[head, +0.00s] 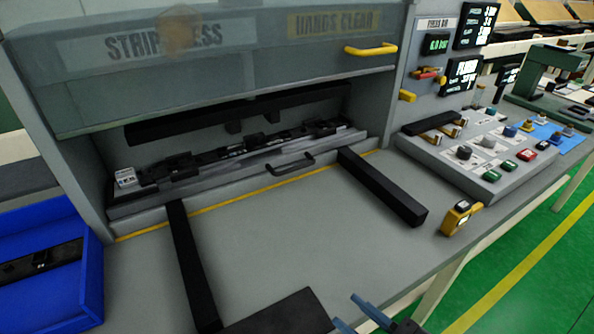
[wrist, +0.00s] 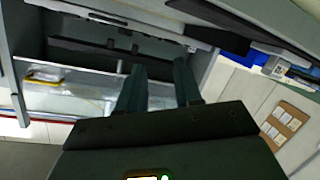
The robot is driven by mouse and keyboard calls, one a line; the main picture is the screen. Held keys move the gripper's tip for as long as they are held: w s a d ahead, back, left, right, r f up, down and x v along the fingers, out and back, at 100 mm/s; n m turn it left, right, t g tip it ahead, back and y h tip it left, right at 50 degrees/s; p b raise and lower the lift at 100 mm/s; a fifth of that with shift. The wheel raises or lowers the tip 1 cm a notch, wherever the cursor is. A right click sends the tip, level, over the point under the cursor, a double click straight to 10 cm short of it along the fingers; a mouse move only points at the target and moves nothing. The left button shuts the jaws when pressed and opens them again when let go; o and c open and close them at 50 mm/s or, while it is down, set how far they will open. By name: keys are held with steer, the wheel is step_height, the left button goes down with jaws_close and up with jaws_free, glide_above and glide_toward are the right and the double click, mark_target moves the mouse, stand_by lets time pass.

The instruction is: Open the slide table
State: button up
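The slide table (head: 222,180) is a grey plate inside the press opening, carrying a long dark fixture (head: 235,148). A black bar handle (head: 290,165) is on its front face. Two black rails (head: 385,188) (head: 190,262) run forward from the press over the grey bench top, and the space between them is bare. My gripper (head: 354,313) is at the bottom edge of the head view, in front of the rails and well apart from the handle. Its two blue fingertips are apart with nothing between them. The wrist view also shows my gripper (wrist: 158,80) with its fingers spread and empty.
A translucent guard (head: 230,50) with a yellow handle (head: 371,49) hangs above the opening. A blue bin (head: 55,290) stands at left. A yellow device (head: 460,217) lies right of the right rail. A button panel (head: 485,150) is at right.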

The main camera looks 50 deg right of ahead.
mark_target(298, 169)
steer(key=w+d+n+b, duration=0.1)
steer(key=w+d+n, duration=0.1)
steer(key=w, duration=0.4)
steer(key=w+d+f+n+h+b, duration=0.1)
steer(key=w+d+n, duration=0.1)
steer(key=w+d, duration=0.3)
steer(key=w+d+f+n+b, duration=0.1)
steer(key=w+d, duration=0.3)
steer(key=w, duration=0.4)
steer(key=shift+w+d+f+n+h, duration=0.1)
steer(key=shift+w+d+n+h, duration=0.1)
steer(key=shift+n, duration=0.25)
steer(key=shift+w+d+f+n+h, duration=0.1)
steer(key=shift+n+h, duration=0.1)
steer(key=shift+n, duration=0.25)
steer(key=w+d+n, duration=0.1)
steer(key=w+d, duration=0.1)
steer(key=d, duration=0.1)
steer(key=w+d+r+n+b, duration=0.1)
steer(key=w+d, duration=0.1)
steer(key=w, duration=0.1)
steer(key=w+d+n+b, duration=0.1)
steer(key=w+d+n, duration=0.1)
steer(key=d, duration=0.1)
steer(key=shift+w+d+r, duration=0.3)
steer(key=shift+w+r, duration=0.1)
steer(key=shift+p+x, duration=0.55)
steer(key=shift+x, duration=3.25)
steer(key=shift+f, duration=0.1)
steer(key=shift+c, duration=0.4)
